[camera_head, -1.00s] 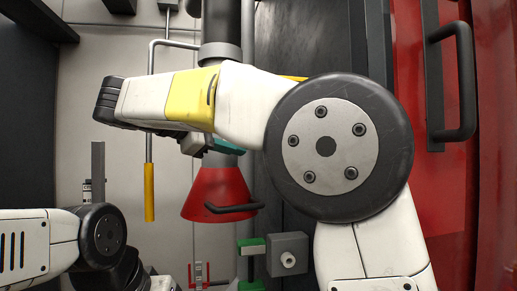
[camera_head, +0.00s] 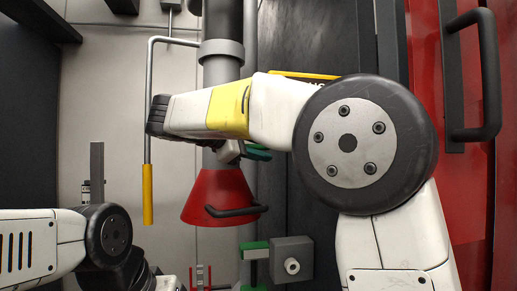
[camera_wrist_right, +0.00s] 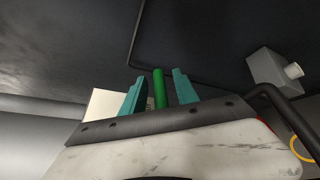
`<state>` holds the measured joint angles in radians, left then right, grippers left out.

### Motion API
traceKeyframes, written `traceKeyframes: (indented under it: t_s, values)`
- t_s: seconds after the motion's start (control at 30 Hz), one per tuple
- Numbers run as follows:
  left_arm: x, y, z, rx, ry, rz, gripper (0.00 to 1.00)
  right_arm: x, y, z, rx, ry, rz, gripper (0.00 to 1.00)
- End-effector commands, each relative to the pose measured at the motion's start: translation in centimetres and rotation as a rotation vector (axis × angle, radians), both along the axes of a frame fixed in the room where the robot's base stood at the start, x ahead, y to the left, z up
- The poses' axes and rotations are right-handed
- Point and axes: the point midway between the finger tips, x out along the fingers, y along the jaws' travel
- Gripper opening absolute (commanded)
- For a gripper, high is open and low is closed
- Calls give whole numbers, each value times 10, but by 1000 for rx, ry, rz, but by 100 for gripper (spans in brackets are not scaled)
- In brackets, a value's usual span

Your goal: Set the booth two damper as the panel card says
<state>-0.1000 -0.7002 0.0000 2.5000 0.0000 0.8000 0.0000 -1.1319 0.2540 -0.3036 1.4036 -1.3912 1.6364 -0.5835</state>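My right arm crosses the head view, and its forearm hides most of the right gripper (camera_head: 240,152) beside the grey duct. In the right wrist view, the teal fingers of the right gripper (camera_wrist_right: 160,92) stand apart, with a green bar (camera_wrist_right: 160,88) between them. Gaps show on both sides of the bar. Which fitting the bar belongs to is unclear. A green-ended fitting (camera_head: 254,246) sits low beside the duct. A pale card (camera_wrist_right: 104,104) shows behind one finger; its text is unreadable. My left arm is at lower left, its gripper out of view.
A red hood (camera_head: 218,188) with a black handle hangs under the grey duct (camera_head: 222,70). A bent rod with a yellow grip (camera_head: 148,195) hangs left of it. A grey box with a round knob (camera_head: 291,262) is at lower right. A red door with a black handle (camera_head: 490,75) stands at right.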

Motion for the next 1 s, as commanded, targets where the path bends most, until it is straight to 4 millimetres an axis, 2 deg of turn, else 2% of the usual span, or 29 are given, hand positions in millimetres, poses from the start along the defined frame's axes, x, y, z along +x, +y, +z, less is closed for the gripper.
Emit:
traceKeyframes:
  t_s: [0.17, 0.33, 1.0]
  values:
    - [0, 0, 0, 0, 0, 0, 36, 0, 0, 0, 0, 0, 0, 34]
    - [0, 0, 0, 0, 0, 0, 36, 0, 0, 0, 0, 0, 0, 1]
    - [0, 0, 0, 0, 0, 0, 36, 0, 0, 0, 1, 0, 1, 0]
